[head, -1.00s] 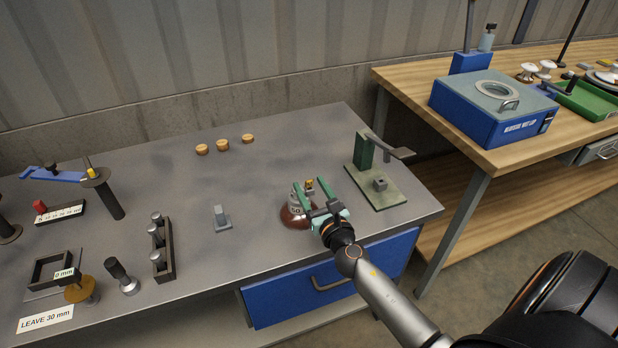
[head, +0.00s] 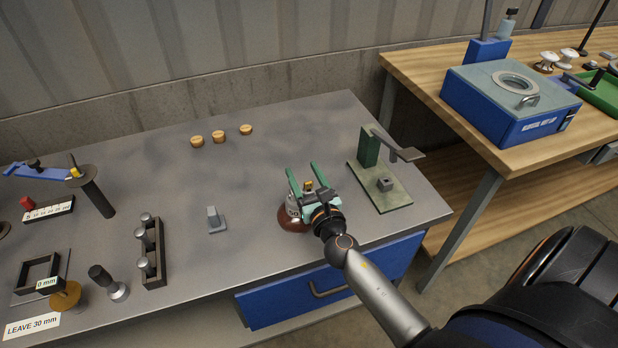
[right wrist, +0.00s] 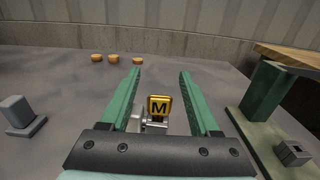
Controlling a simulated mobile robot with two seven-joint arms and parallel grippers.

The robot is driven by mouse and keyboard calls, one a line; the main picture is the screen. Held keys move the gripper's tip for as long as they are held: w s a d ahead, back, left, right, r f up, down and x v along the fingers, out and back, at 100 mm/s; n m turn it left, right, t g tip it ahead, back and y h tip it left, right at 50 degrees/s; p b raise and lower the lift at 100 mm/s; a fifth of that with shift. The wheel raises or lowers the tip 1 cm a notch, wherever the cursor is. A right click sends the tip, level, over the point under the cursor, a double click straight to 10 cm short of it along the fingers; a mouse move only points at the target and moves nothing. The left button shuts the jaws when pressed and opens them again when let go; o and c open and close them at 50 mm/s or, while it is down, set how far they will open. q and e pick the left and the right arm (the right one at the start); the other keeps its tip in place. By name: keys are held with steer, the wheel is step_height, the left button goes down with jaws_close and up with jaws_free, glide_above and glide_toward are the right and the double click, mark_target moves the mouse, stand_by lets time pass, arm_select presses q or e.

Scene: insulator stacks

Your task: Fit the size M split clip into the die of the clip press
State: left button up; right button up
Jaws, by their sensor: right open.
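The fingers partly hide the insulator. The clip press (head: 368,150) stands to the right on a green plate, with a post and lever. Its die (head: 385,184) is a small grey block, apparently empty. My left gripper is out of view.
A small grey block stand (head: 215,220) is left of the insulator. Several tan discs (head: 221,137) lie at the back. A dark rack (head: 148,252) and gauges stand at the left. A wooden bench with a blue box (head: 510,103) is at the right. The mid-table is mostly clear.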

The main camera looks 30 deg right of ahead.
steer(key=shift+c, duration=0.2)
jaws_close()
stand_by(0.4)
